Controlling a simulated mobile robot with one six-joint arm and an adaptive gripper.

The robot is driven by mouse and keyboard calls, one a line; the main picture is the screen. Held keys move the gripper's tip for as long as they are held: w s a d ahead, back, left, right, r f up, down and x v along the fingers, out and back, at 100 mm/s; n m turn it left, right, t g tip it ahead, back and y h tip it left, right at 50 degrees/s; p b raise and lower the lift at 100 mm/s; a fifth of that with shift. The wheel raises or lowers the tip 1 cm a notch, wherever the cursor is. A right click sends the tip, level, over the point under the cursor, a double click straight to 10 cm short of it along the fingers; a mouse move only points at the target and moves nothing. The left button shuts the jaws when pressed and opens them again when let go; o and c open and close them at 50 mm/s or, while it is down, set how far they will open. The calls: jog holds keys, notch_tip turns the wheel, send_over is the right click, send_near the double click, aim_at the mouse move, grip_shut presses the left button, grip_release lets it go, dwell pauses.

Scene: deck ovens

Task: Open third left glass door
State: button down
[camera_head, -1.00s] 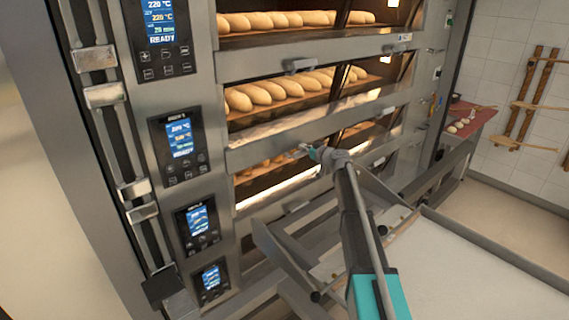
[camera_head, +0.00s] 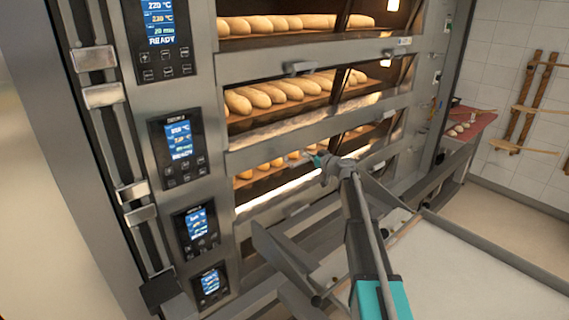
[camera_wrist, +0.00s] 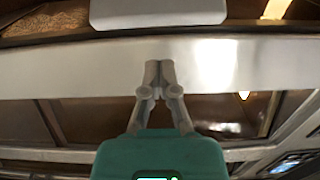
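The deck oven (camera_head: 215,110) fills the left and middle of the head view, with lit decks stacked above each other. The third visible deck's glass door (camera_head: 262,182) is closed, and loaves show behind it. My gripper (camera_head: 310,157) is in front of that deck, near its upper edge. In the wrist view my gripper (camera_wrist: 159,72) has its two fingers together, with nothing seen between them. They overlap a pale metal bar (camera_wrist: 230,65) in the picture; I cannot tell whether they touch it. A pale handle plate (camera_wrist: 158,12) lies above the fingertips, apart from them.
Control panels (camera_head: 180,150) run down the oven's left side. A handle (camera_head: 298,67) stands out from the bar below the top deck. A white-topped surface (camera_head: 480,270) lies at lower right. A wooden rack (camera_head: 525,100) is on the tiled wall, and a red-topped table (camera_head: 468,118) stands at right.

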jog(key=shift+r+p+v, duration=0.15)
jog(key=shift+p+v, duration=0.1)
jog(key=shift+v, duration=0.95)
jog(key=shift+r+p+v, duration=0.2)
jog(key=shift+p+v, duration=0.05)
jog(key=shift+v, duration=0.95)
jog(key=shift+a+f, duration=0.1)
